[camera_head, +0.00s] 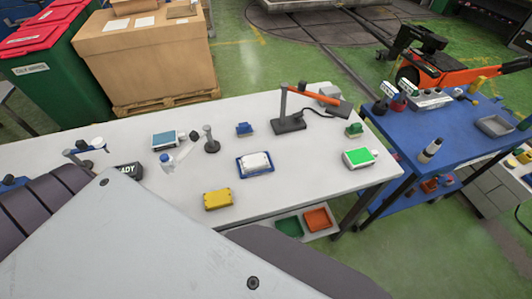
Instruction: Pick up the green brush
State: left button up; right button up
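A small green item (354,130) stands near the far right corner of the white table (300,185). It looks like the green brush, but it is too small to make out bristles. A similar small blue item (244,129) stands further left on the same table. Neither of my grippers shows in the head view. Large grey and dark parts of my own body cover the lower left of the picture.
A desk lamp with an orange arm (312,93) stands left of the green item. A green-faced box (358,157), a blue tray with a white block (255,163) and a yellow box (218,199) are on the table. A blue bench (455,150) stands at right.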

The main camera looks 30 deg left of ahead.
aim_at(355, 131)
jog(key=i+l+u, duration=0.35)
jog(key=l, duration=0.8)
jog(key=i+l+u, duration=0.1)
jog(key=l+u, duration=0.25)
jog(key=l, duration=0.85)
jog(key=l+u, duration=0.35)
jog(key=l, duration=0.9)
